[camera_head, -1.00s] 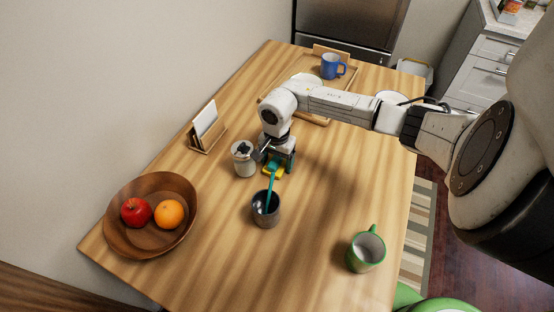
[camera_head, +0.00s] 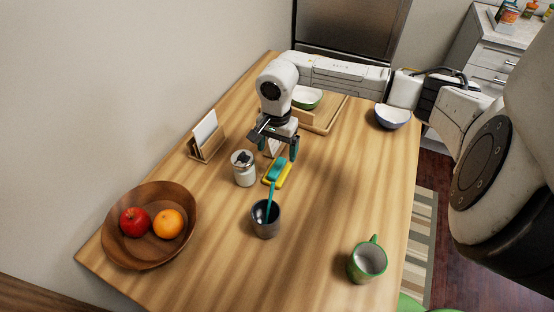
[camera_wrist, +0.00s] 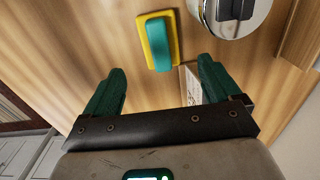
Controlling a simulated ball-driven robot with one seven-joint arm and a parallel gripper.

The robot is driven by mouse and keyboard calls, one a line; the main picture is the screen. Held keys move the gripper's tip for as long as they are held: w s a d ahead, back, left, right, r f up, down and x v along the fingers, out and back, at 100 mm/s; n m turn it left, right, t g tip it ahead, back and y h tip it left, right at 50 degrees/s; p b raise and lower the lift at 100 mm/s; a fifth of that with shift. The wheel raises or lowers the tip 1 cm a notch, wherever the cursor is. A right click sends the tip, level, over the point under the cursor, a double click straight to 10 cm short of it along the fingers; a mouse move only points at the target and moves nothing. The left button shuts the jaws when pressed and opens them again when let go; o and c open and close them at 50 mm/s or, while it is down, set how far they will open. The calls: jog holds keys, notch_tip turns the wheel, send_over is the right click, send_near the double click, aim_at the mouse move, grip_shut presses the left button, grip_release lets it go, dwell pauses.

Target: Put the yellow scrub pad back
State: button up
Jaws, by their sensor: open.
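The yellow scrub pad (camera_head: 285,180), with a teal upper part, lies flat on the wooden table. It stands just behind the dark cup (camera_head: 266,222) that holds a teal-handled tool, and right of the white jar with a dark top (camera_head: 244,171). The pad also shows in the wrist view (camera_wrist: 147,38), beyond the fingertips. My gripper (camera_head: 279,152) is open and empty, above the table and a little behind the pad. In the wrist view its two green fingers (camera_wrist: 162,72) are wide apart, with a white printed thing (camera_wrist: 188,85) partly visible between them.
A wooden bowl (camera_head: 116,243) with an apple and an orange is at the front left. A green mug (camera_head: 367,262) is at the front right. A card holder (camera_head: 207,151), a wooden tray (camera_head: 330,118) with a green bowl, and a blue bowl (camera_head: 392,118) are farther back. The centre-right table is clear.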

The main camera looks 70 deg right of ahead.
jog(key=shift+r, duration=1.2)
